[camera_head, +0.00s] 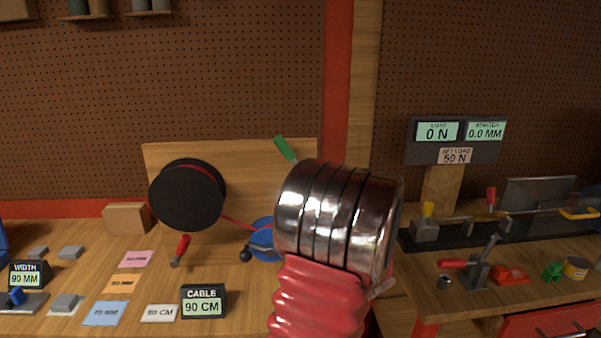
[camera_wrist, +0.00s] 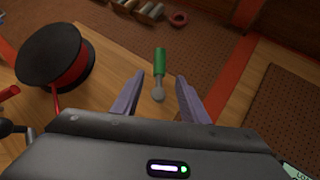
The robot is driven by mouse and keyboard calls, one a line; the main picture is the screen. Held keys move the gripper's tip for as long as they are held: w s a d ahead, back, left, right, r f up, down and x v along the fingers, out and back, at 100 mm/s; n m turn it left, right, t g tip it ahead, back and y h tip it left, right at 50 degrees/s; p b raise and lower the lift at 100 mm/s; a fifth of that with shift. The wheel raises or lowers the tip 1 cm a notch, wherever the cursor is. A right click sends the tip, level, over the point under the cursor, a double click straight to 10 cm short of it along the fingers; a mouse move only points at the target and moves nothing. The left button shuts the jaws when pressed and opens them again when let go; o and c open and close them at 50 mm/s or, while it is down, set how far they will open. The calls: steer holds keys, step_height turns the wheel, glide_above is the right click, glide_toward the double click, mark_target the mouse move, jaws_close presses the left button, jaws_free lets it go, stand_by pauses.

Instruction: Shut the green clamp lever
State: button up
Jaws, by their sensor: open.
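The green clamp lever (camera_head: 285,148) sticks up and to the left above my metal arm link in the head view, and its lower part is hidden behind that link. In the wrist view the green lever handle (camera_wrist: 160,62) stands above a grey metal joint. My gripper (camera_wrist: 154,92) shows there as two purple-grey fingers, spread apart. The lever lies between the lines of the fingers, with a gap on each side, and its green handle reaches past the fingertips. I cannot tell how far apart they are in depth. My gripper is hidden in the head view.
A black spool (camera_head: 187,195) with red cable stands left of the lever, before a wooden board (camera_head: 240,160). A red-handled lever (camera_head: 181,250) and a blue wheel (camera_head: 262,238) are lower. A cable display (camera_head: 203,302) and colored cards lie at the front left. A dark test bench (camera_head: 470,228) is at right.

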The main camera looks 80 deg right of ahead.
steer(key=shift+s+a+f, duration=0.4)
steer(key=shift+s+f, duration=0.05)
steer(key=shift+c, duration=0.5)
